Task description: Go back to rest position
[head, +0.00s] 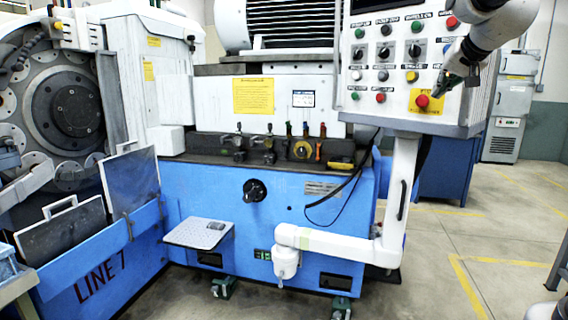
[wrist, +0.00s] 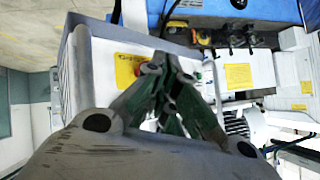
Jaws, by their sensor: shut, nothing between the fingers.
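My gripper (head: 441,90) hangs from my arm at the upper right of the head view, in front of the right side of the control panel (head: 375,100). It is close to the yellow plate (head: 432,92) with the red button (head: 422,101). I cannot tell whether it touches the panel. In the wrist view the dark green fingers (wrist: 165,68) are together with nothing held. The yellow plate (wrist: 127,70) is just left of them there, and the fingers hide most of the panel's buttons.
The blue grinder (head: 270,205) fills the middle, with a white support arm (head: 335,242) low in front. A small tray shelf (head: 198,233) juts from it. Grey cabinets (head: 510,105) stand at the back right. The floor (head: 500,240) at right is mostly open.

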